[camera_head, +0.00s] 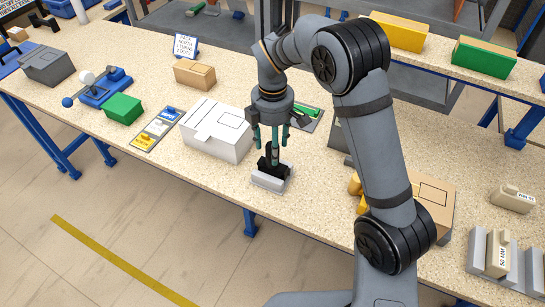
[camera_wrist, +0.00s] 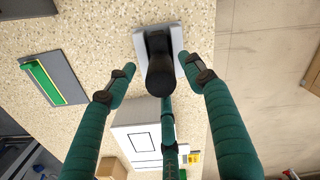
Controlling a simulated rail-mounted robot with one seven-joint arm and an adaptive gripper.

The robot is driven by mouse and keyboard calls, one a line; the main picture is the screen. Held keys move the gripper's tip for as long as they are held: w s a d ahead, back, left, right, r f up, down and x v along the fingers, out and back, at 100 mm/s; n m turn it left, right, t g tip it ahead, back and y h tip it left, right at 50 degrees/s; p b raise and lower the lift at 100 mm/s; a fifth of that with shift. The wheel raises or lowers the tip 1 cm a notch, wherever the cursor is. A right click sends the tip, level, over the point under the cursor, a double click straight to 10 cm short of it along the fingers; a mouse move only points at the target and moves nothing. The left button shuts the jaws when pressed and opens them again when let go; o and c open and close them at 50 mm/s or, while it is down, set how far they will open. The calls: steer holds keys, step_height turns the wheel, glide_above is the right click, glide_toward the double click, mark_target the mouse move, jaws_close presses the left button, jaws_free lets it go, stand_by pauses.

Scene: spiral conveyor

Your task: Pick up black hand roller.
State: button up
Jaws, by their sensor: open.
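The black hand roller (camera_head: 268,168) stands upright on a light grey base (camera_head: 270,181) near the front edge of the table. In the wrist view the roller (camera_wrist: 158,72) rises toward the camera from its grey base (camera_wrist: 182,45). My gripper (camera_head: 270,146) is directly above it and points down. In the wrist view my gripper (camera_wrist: 160,80) has teal fingers spread apart around the top of the roller. A finger shows on each side and another below. I cannot tell whether any finger touches the roller.
A white box (camera_head: 215,130) stands close on the left of my gripper. A grey tray with a green piece (camera_head: 308,112) lies behind it to the right. A cardboard box (camera_head: 433,205) is farther right. The table's front edge is close to the roller.

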step_height(320, 180, down, 3)
steer(key=shift+f, duration=0.15)
steer(key=shift+c, duration=1.2)
jaws_close()
